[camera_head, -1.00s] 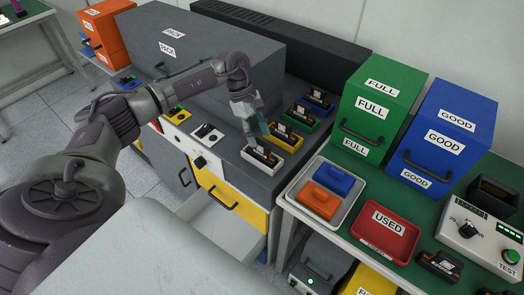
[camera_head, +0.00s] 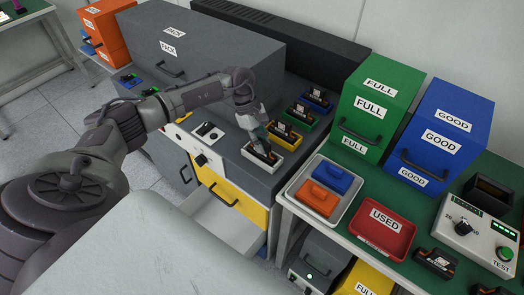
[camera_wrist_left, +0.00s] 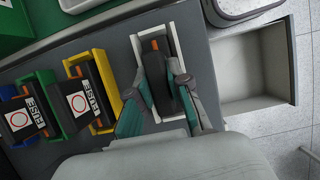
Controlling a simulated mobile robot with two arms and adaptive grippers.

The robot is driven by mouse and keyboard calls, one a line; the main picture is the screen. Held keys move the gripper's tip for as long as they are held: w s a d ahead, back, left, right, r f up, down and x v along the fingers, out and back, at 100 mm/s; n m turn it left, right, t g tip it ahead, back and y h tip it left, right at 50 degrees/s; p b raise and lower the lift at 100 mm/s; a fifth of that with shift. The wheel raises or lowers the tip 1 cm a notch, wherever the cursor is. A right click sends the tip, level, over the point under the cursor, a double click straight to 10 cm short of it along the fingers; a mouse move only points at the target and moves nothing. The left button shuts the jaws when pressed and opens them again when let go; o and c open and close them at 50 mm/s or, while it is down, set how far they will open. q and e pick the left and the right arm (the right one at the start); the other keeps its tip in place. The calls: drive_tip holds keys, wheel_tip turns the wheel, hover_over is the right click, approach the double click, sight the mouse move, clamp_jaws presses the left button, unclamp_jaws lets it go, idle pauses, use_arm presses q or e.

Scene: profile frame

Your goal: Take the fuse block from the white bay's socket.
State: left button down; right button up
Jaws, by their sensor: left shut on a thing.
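The white bay (camera_head: 280,163) stands at the front of the row of bays on the grey cabinet top. A dark fuse block (camera_wrist_left: 157,78) with an orange part sits between the white walls of the bay (camera_wrist_left: 182,32) in the left wrist view. My left gripper (camera_head: 262,148) reaches down over the white bay from above. In the left wrist view its teal fingers (camera_wrist_left: 160,90) are shut on the fuse block, one on each side. The fingers hide part of the block, and I cannot tell how deep it sits in the socket. My right gripper is not in view.
Close beside stand yellow (camera_head: 296,143), green (camera_head: 308,124) and blue (camera_head: 325,107) bays with fuse blocks. A white tray (camera_head: 293,189) with blue and orange pieces and a red USED bin (camera_head: 387,228) are to the right. An open drawer (camera_head: 225,222) juts out below.

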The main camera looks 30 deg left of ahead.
use_arm(q)
drive_tip(key=shift+w+r, duration=0.1)
drive_tip(key=shift+r, duration=0.3)
drive_tip(key=r, duration=0.1)
drive_tip(key=r+b, duration=0.2)
drive_tip(key=shift+s+d+r, duration=0.25)
drive_tip(key=shift+s+r, duration=0.05)
drive_tip(key=shift+s, duration=0.05)
drive_tip(key=s+d+r+b, duration=0.2)
drive_tip(key=s+d+r, duration=0.4)
drive_tip(key=s+d, duration=0.1)
drive_tip(key=shift+s+r, duration=0.35)
drive_tip(key=shift+s, duration=0.35)
